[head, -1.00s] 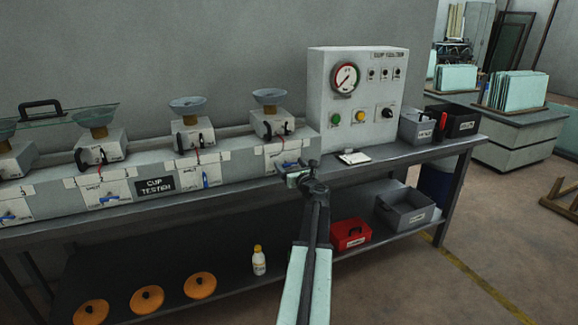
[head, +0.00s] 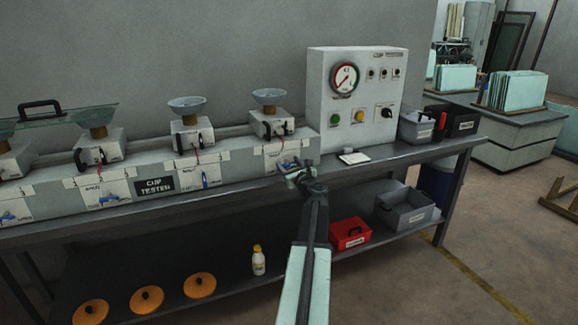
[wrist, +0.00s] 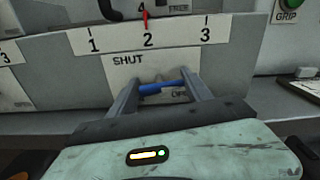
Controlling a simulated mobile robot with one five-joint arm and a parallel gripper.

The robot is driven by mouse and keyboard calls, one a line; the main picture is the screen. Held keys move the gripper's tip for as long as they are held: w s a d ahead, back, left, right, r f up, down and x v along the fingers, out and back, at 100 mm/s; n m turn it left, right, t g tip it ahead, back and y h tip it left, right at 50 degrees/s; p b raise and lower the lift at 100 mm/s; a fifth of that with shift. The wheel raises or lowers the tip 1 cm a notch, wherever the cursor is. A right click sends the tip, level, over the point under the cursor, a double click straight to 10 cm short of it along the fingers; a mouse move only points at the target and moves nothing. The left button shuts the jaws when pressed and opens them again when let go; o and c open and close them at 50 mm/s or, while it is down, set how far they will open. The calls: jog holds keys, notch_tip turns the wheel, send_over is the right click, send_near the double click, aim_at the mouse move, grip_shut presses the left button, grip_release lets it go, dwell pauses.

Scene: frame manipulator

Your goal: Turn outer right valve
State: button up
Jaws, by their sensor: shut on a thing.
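The rightmost valve has a blue lever handle (wrist: 162,88) on a white panel marked SHUT on the left and OPEN, partly hidden, on the lower right. The handle lies nearly level between the fingers of my gripper (wrist: 163,85), which is shut on it. In the head view my gripper (head: 298,170) is at the front face of the bench unit, in front of the rightmost panel (head: 284,160). There the fingers and wrist largely hide the handle.
Other blue valve handles (head: 211,174) sit on panels to the left. A control box (head: 320,90) with a gauge (head: 344,78) stands right of the valves. A red box (head: 350,232) and grey bin (head: 405,212) are on the lower shelf.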

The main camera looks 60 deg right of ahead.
jog(key=n, duration=0.4)
jog(key=shift+a+n, duration=0.1)
jog(key=shift+n, duration=0.2)
jog(key=n, duration=0.3)
jog(key=shift+n, duration=0.3)
jog(key=n, duration=0.4)
jog(key=shift+w+a, duration=0.1)
jog(key=shift+n, duration=2.1)
jog(key=o, duration=1.4)
jog(key=shift+c, duration=0.2)
jog(key=v, duration=0.8)
